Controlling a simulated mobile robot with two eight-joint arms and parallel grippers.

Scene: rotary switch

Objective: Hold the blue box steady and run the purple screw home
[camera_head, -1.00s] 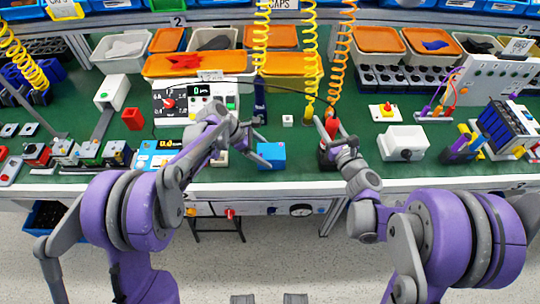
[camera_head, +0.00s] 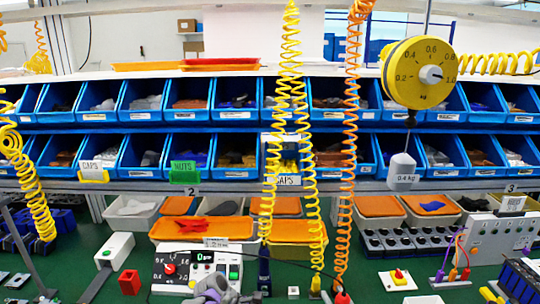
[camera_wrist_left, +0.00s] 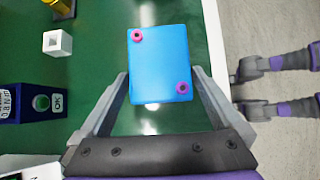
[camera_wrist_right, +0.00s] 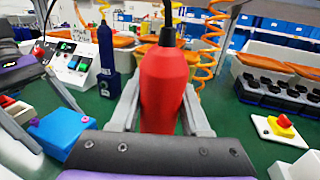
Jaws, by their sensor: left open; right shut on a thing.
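The blue box (camera_wrist_left: 158,62) lies on the green bench between the spread fingers of my left gripper (camera_wrist_left: 160,78) in the left wrist view. Two pink-purple screws, one upper left (camera_wrist_left: 137,35) and one lower right (camera_wrist_left: 182,88), show at opposite corners of its top. My right gripper (camera_wrist_right: 160,95) is shut on a red power screwdriver (camera_wrist_right: 163,80), upright, with a dark cord end at its top. The blue box also shows at the left of the right wrist view (camera_wrist_right: 62,130), apart from the driver. The driver's tip is hidden.
A white cube (camera_wrist_left: 57,43) and a dark blue device (camera_wrist_left: 42,103) stand left of the box. A red emergency button (camera_wrist_right: 283,121) on a white base is right of the driver. Coiled cords (camera_head: 345,150) hang overhead. Blue bins (camera_head: 190,100) line the back.

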